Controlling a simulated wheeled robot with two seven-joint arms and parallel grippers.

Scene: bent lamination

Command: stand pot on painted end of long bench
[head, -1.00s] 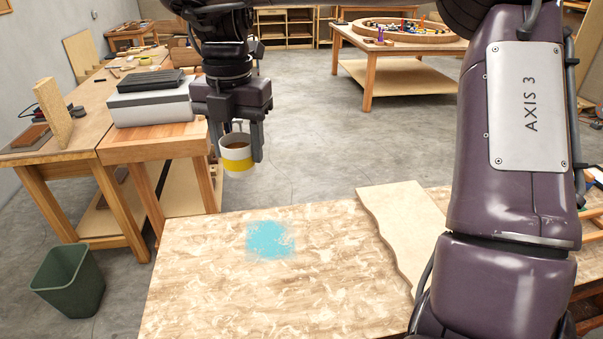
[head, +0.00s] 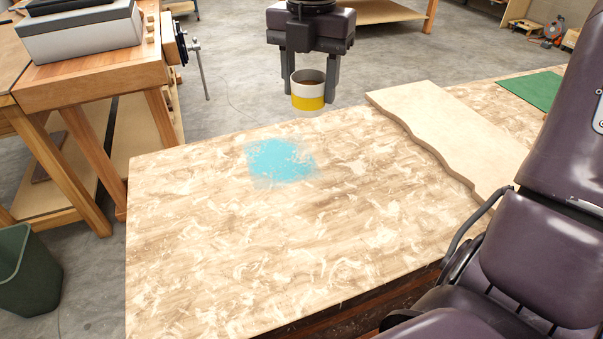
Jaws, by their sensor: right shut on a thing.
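The pot (head: 307,91) is a small white cup-shaped vessel with a yellow lower band. My right gripper (head: 309,88) is shut on it and holds it upright, just past the far edge of the long bench (head: 230,240). The pot appears apart from the bench top. A light blue painted patch (head: 281,160) marks the bench top, nearer to me and a little left of the pot. The patch is bare. My left gripper is not in view.
A pale wavy-edged board (head: 440,130) lies across the bench to the right, with a green mat (head: 535,89) beyond it. A wooden workbench (head: 95,75) with a grey box (head: 80,35) and a vise stands at left. A green bin (head: 25,270) stands lower left.

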